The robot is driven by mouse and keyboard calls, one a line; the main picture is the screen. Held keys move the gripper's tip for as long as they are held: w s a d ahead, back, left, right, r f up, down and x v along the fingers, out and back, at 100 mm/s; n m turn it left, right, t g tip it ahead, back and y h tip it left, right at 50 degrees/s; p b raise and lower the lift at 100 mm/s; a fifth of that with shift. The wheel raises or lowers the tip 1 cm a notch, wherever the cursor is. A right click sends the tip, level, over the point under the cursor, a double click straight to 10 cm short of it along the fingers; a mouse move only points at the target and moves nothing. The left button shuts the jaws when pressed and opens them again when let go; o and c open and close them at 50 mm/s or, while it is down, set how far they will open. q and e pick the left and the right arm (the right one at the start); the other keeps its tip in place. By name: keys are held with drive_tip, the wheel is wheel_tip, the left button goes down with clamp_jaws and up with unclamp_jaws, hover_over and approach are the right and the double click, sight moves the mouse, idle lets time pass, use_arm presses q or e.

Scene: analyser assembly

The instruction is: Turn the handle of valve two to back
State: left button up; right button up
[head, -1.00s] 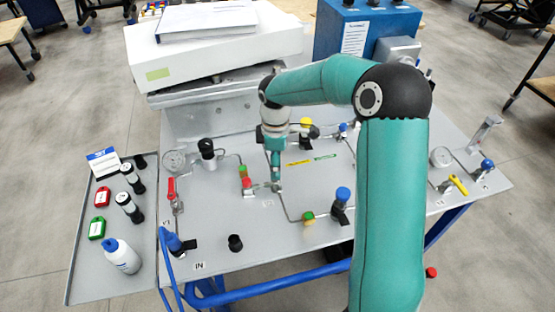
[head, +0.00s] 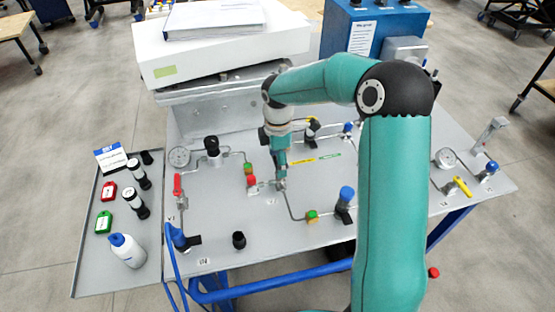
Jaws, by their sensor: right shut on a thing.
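My right gripper (head: 280,184) reaches down over the middle of the panel. It is shut on a small metal part at the pipe fitting right of a red cap (head: 251,182). This looks like the handle of a valve, probably valve two, but the fingers hide most of it and its label is not readable. A green cap (head: 248,169) sits just behind the red one. My left gripper does not show.
The grey panel (head: 215,235) carries a red-handled valve (head: 178,185), a blue knob (head: 346,193), a yellow-handled valve (head: 462,187) and a gauge (head: 179,156). A side tray (head: 89,272) holds a bottle (head: 127,252) and tags.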

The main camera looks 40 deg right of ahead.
drive_tip(key=o, duration=1.2)
drive_tip(key=shift+w, duration=0.2)
drive_tip(key=shift+c, duration=0.2)
drive_tip(key=shift+s, duration=0.1)
wheel_tip(320, 180, up, 12)
drive_tip(key=shift+f, duration=0.1)
